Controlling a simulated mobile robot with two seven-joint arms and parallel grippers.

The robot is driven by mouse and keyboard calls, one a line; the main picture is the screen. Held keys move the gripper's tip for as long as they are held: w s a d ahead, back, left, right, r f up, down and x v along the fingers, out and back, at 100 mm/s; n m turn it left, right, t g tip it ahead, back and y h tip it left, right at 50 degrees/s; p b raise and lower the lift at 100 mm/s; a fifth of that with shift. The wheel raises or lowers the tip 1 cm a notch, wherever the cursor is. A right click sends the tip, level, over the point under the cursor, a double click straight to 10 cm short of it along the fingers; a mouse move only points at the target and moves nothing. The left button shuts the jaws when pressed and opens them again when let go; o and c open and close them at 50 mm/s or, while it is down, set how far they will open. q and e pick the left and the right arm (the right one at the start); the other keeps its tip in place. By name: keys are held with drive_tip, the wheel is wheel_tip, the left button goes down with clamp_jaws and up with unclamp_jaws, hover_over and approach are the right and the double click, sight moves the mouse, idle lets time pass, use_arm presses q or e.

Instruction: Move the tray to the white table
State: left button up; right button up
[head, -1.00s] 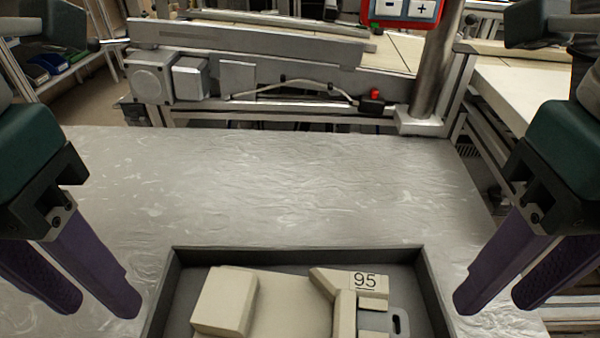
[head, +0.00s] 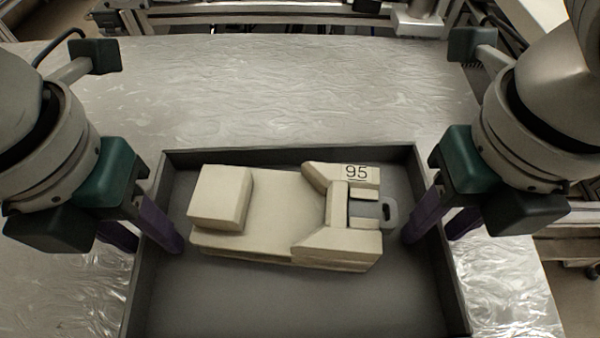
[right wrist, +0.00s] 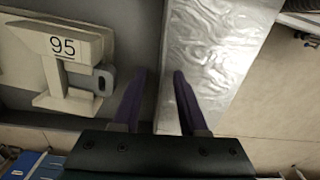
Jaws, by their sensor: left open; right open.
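The dark grey tray (head: 290,300) lies on a shiny silver table surface (head: 300,95). My left gripper (head: 150,247) is open at the tray's left wall, one finger inside and one outside. My right gripper (head: 432,240) is open at the right wall in the same way. In the right wrist view the right gripper (right wrist: 160,75) has its purple fingers apart on either side of the tray wall; contact cannot be told. The tray's front edge is out of the head view.
Metal frame parts (head: 270,18) stand behind the table. A pale surface (head: 535,20) shows at the top right. The silver surface behind the tray is clear. Blue bins (right wrist: 35,165) show at the bottom left of the right wrist view.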

use_arm(q)
clamp_jaws()
use_arm(e)
clamp_jaws()
use_arm(q)
drive_tip(key=shift+r, duration=0.1)
idle(0.9)
